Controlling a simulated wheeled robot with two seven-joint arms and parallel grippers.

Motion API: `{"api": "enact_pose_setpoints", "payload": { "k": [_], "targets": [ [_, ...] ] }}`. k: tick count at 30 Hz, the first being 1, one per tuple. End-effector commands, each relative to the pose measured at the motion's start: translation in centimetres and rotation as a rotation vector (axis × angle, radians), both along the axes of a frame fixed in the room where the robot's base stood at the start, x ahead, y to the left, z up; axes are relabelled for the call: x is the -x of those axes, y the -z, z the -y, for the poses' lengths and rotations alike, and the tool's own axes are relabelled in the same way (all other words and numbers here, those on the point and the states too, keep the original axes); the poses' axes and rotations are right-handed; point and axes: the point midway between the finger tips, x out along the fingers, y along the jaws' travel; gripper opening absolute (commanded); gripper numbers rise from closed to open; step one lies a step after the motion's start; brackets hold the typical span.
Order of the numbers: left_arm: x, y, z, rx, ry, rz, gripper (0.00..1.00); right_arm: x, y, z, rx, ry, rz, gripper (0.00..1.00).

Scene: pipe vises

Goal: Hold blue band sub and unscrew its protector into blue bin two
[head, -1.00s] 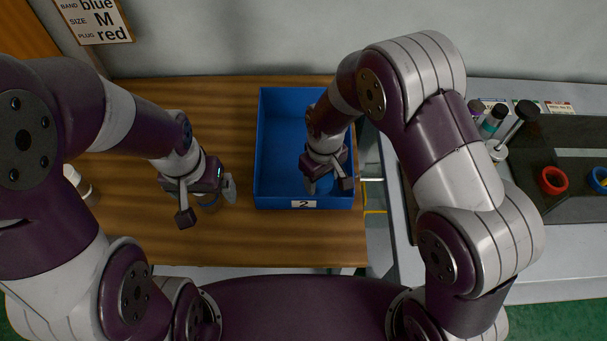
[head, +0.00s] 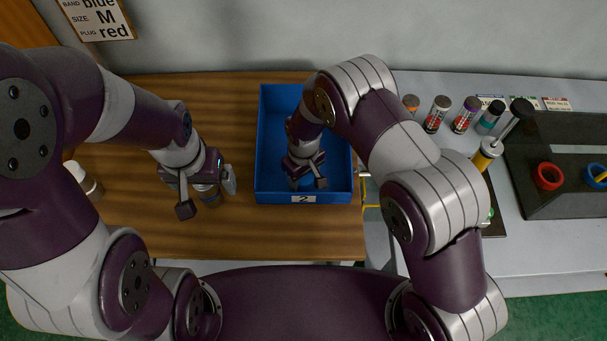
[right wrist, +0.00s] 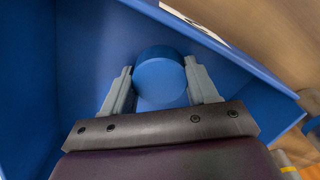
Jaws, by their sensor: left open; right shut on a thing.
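The blue bin two (head: 341,170) stands on the wooden table, with a "2" label on its front wall. My right gripper (head: 307,183) is inside the bin's outline, pointing down. It is shut on a round blue protector (right wrist: 160,82), which shows between both fingers in the right wrist view with the bin's blue walls around it. I cannot tell whether the protector touches the bin floor. My left gripper (head: 207,193) is open on the table left of the bin.
A sign (head: 98,18) reads band blue, size M, plug red. A white-capped bottle (head: 82,178) stands at the table's left. On the grey bench at right are several capped jars (head: 437,114) and a dark tray with a red ring (head: 548,177) and a blue ring (head: 596,177).

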Motion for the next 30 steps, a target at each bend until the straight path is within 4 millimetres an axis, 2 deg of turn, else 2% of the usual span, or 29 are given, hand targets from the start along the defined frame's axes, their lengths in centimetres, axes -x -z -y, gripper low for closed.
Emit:
{"api": "enact_pose_setpoints", "payload": {
  "k": [1, 3, 10, 14, 17, 27, 30],
  "targets": [
    [0.0, 0.1, 0.0, 0.0, 0.0, 0.0, 0.93, 0.0, 0.1, 0.0, 0.0, 0.0, 0.0, 0.65],
    [0.0, 0.1, 0.0, 0.0, 0.0, 0.0, 0.93, 0.0, 0.1, 0.0, 0.0, 0.0, 0.0, 0.84],
    [0.0, 0.0, 0.0, 0.0, 0.0, 0.0, 0.93, 0.0, 0.1, 0.0, 0.0, 0.0, 0.0, 0.84],
    [0.0, -0.1, 0.0, 0.0, 0.0, 0.0, 0.93, 0.0, -0.6, 0.0, -0.001, 0.0, 0.001, 0.84],
    [0.0, 0.5, 0.0, 0.0, 0.0, 0.0, 0.93, -0.1, -2.1, 0.0, -0.002, 0.0, 0.004, 0.84],
    [0.0, 2.1, 0.0, 0.0, 0.0, 0.0, 0.93, 0.0, -9.4, 0.0, -0.002, 0.0, 0.004, 0.84],
    [0.0, 2.3, 0.0, 0.0, 0.0, 0.0, 0.93, 0.0, -10.9, 0.0, -0.001, 0.0, 0.001, 0.84]
  ]
}}
